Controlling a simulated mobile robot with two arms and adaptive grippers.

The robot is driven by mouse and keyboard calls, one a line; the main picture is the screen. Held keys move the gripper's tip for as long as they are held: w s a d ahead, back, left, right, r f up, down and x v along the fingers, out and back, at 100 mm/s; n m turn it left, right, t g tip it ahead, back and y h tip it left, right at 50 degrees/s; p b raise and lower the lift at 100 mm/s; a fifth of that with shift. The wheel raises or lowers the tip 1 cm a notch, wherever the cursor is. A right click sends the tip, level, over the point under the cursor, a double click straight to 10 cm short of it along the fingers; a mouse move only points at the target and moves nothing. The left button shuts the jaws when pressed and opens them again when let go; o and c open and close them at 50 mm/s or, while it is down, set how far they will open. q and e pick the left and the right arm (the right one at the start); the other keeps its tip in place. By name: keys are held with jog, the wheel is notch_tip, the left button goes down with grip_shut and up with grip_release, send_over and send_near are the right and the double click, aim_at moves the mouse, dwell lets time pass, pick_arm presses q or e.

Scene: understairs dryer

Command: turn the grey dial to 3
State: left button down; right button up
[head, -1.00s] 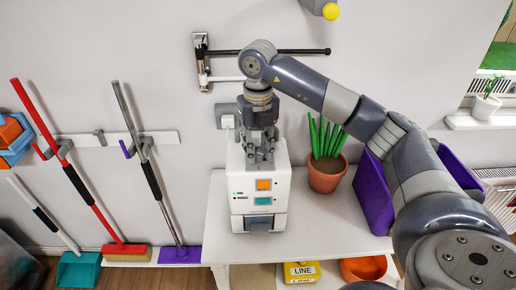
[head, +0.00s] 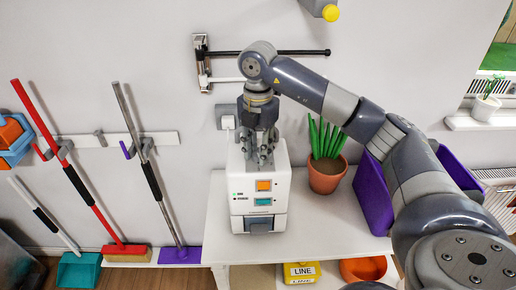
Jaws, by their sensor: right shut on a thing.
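A white box-shaped appliance (head: 240,190) stands on the white table. Its front has an orange square, a teal square, small indicator marks at the left and a grey part (head: 259,223) at the bottom. My right gripper (head: 262,158) comes down from above onto the top of the appliance, its fingers pointing down. It is shut on the grey dial, which its fingers hide, so I cannot read the dial's number or pointer. My left gripper is out of view.
A potted plant (head: 326,178) stands right of the appliance, with a purple bin (head: 373,193) beyond it. A wall rail with a black bar (head: 300,51) is behind my arm. Brooms (head: 88,200) hang at the left. The table front (head: 310,240) is clear.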

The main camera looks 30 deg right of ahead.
jog(key=shift+s+f+m, duration=0.1)
jog(key=shift+f+m, duration=0.05)
jog(key=shift+m, duration=0.95)
jog(key=o, duration=1.1)
notch_tip(320, 180, up, 12)
jog(key=shift+r, duration=0.1)
